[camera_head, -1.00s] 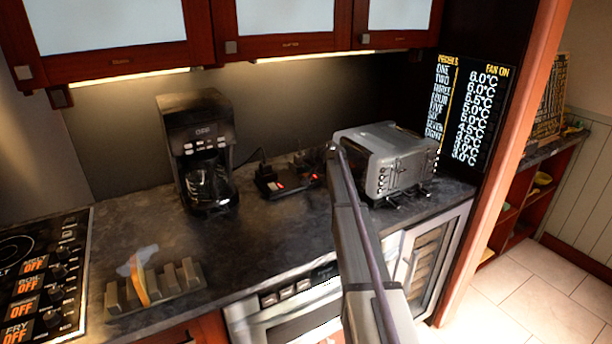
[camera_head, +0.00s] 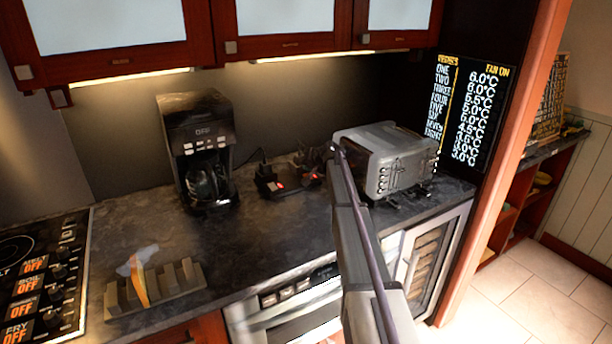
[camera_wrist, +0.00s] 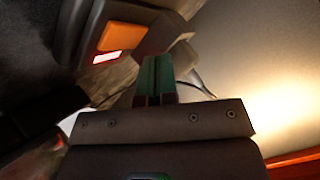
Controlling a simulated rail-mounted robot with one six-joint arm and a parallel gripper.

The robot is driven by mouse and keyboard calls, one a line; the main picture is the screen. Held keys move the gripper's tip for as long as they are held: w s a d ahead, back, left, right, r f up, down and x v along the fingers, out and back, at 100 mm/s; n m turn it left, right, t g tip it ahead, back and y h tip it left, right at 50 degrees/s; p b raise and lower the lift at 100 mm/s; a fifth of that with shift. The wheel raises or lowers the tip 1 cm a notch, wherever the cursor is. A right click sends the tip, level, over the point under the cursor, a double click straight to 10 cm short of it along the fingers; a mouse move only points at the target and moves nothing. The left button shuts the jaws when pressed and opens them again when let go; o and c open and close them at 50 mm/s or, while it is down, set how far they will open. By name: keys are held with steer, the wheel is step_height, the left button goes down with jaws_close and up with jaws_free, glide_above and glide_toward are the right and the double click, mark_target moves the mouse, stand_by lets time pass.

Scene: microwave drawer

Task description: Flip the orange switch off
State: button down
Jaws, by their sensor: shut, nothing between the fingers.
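The orange switch (camera_wrist: 122,36) shows in the wrist view at the upper left, on a dark housing with a lit red-white light (camera_wrist: 107,57) beside it. In the head view the dark socket unit (camera_head: 270,188) with small red lights sits on the counter between the coffee maker and the toaster. My gripper (camera_wrist: 154,68) has green fingers, shut and empty, just right of the orange switch in the wrist view. I cannot tell whether they touch the housing. In the head view the fingertips are hard to make out among dark shapes by the unit.
A silver toaster (camera_head: 395,163) stands close on the right, beside my arm. A black coffee maker (camera_head: 200,145) stands on the left. Cables run behind the unit. A toast rack (camera_head: 160,285) and hob (camera_head: 40,275) are at the left. The middle of the counter (camera_head: 255,235) is clear.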

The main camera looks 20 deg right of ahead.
steer(key=shift+f+b, duration=0.45)
steer(key=shift+f+b, duration=0.3)
stand_by(0.5)
steer(key=shift+r, duration=0.1)
steer(key=shift+r+p, duration=0.65)
steer(key=shift+p, duration=0.1)
steer(key=r+p, duration=0.5)
steer(key=shift+s+r, duration=0.1)
steer(key=shift+s, duration=0.2)
